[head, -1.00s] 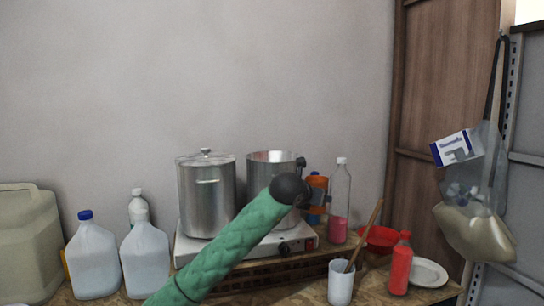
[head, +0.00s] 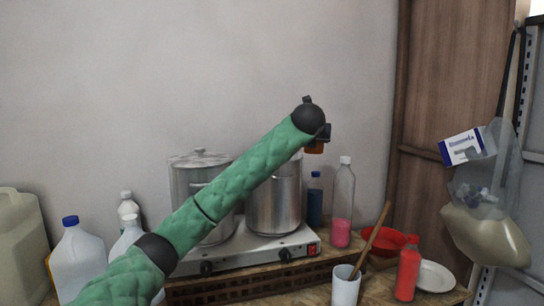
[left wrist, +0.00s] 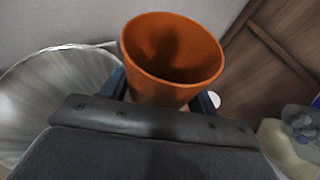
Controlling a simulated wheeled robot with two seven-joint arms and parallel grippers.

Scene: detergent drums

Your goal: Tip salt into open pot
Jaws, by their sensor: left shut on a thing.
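My left gripper (head: 320,135) is shut on an orange cup (left wrist: 172,60), held up above the right-hand pot. The cup's bottom edge (head: 314,149) shows below the gripper in the head view. In the left wrist view the cup's mouth is open and its inside is dark; I cannot make out salt in it. The open steel pot (head: 275,208) stands on the right of the hotplate, its top partly hidden by my arm. A round metal pot top (left wrist: 45,95) lies left of the cup in the left wrist view. My right gripper is not in view.
A lidded pot (head: 186,190) stands on the left of the white hotplate (head: 240,252). Blue (head: 314,205) and pink (head: 342,225) bottles stand right of the open pot. White jugs (head: 80,262) are at left.

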